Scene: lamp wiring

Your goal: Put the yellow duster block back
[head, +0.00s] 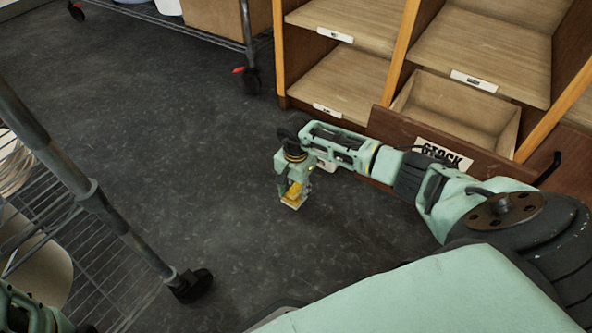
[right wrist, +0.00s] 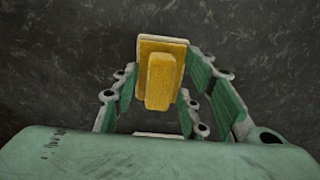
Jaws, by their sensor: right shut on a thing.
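The yellow duster block (head: 293,197) hangs from my right gripper (head: 297,184) over the dark floor, in front of the shelf unit. In the right wrist view, the duster block (right wrist: 161,80) is a flat yellow slab with a raised, narrower bar. It sits between the two green-padded fingers of my right gripper (right wrist: 162,92), which is shut on it. The floor shows all around the block. Part of a mint-green arm of mine shows at the lower left of the head view, but I see no left fingers.
A wooden shelf unit (head: 398,40) with labelled compartments stands at the back right. Its low drawer (head: 400,132), labelled "STOCK", is pulled out, and its visible inside is empty. A wheeled wire rack (head: 90,190) stands at left. The floor (head: 170,110) between is clear.

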